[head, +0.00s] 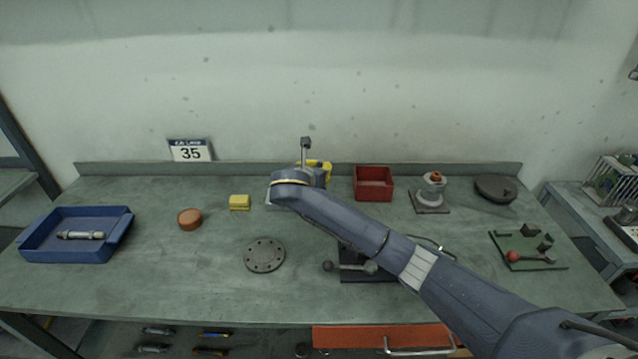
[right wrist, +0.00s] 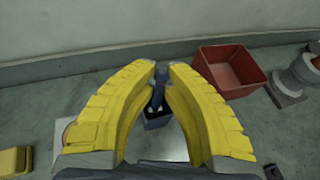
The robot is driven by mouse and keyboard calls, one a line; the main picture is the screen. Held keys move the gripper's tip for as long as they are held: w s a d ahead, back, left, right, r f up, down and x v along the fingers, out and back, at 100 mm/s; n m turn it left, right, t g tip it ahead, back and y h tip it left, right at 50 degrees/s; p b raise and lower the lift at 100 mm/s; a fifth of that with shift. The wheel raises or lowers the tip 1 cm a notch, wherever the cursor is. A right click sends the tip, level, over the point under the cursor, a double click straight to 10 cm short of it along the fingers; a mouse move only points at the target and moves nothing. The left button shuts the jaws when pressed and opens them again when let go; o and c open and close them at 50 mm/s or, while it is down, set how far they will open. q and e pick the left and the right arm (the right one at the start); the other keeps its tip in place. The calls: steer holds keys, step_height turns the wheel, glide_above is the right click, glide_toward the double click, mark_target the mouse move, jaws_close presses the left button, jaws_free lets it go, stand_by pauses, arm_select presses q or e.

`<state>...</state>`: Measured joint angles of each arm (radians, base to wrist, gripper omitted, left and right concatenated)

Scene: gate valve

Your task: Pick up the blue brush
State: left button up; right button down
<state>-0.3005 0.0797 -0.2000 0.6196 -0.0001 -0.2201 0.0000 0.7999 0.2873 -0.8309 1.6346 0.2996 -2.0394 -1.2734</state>
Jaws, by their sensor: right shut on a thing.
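My right gripper (head: 321,166) is over the back middle of the bench, its yellow fingers partly hidden by my own wrist. In the right wrist view the gripper (right wrist: 162,68) has its fingertips together on the blue brush (right wrist: 158,84). The brush's slim blue-grey part shows between the fingers, with a dark blocky part (right wrist: 154,121) below it. Whether that part belongs to the brush or is a holder, I cannot tell. In the head view the brush cannot be made out clearly. My left gripper is not in view.
A red bin (head: 374,183) stands just right of the gripper. A yellow block (head: 239,202), an orange disc (head: 190,219) and a round flange (head: 264,254) lie to the left. A blue tray (head: 75,222) is at far left. A valve part (head: 432,193) stands right of the bin.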

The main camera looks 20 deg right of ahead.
steer(key=shift+r, duration=0.1)
stand_by(0.3)
step_height(320, 180, up, 20)
stand_by(0.7)
steer(key=shift+a, duration=0.1)
stand_by(0.7)
